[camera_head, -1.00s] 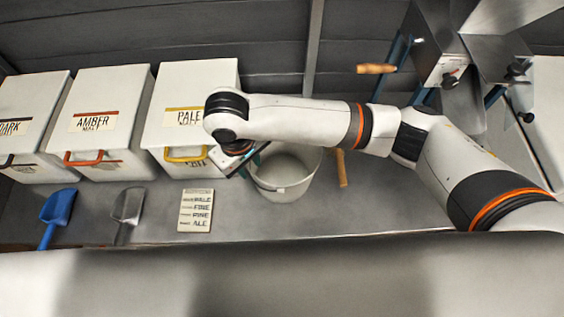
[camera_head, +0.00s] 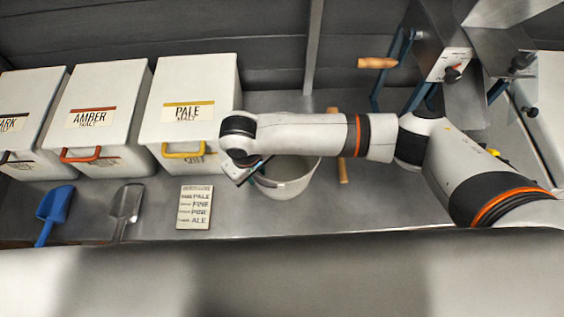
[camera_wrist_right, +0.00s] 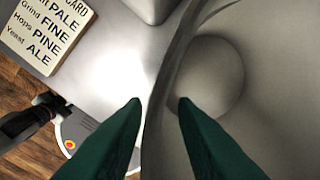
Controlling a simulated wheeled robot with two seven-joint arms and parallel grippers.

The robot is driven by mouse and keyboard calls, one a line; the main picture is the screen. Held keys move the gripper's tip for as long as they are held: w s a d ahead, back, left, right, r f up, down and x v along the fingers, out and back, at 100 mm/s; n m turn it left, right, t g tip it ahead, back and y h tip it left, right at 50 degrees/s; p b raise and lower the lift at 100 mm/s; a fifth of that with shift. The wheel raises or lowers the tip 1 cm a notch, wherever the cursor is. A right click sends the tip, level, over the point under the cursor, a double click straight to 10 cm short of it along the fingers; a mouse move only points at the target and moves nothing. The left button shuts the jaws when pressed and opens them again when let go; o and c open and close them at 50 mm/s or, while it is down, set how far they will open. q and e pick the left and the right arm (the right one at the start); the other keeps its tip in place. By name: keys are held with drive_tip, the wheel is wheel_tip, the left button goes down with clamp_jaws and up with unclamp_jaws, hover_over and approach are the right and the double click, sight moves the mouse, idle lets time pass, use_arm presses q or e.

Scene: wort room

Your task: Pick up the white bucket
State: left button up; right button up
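The white bucket (camera_head: 287,188) stands on the grey worktop, partly hidden behind my right forearm in the head view. My right gripper (camera_head: 247,176) points down at the bucket's left rim. In the right wrist view the two green fingers of my right gripper (camera_wrist_right: 160,101) are apart. The bucket's rim and wall (camera_wrist_right: 157,125) run between them, with one fingertip over the inside and one outside. A gap shows between the fingers, and I cannot tell whether either touches the wall. My left gripper is not in view.
The pale malt bin (camera_head: 190,95) stands left of the bucket, the amber malt bin (camera_head: 100,100) beyond it. A lettered card (camera_head: 195,207), a metal scoop (camera_head: 126,205) and a blue scoop (camera_head: 56,206) lie to the left. A mill with a wooden-handled crank (camera_head: 377,63) is at the right.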

clamp_jaws()
idle(1.2)
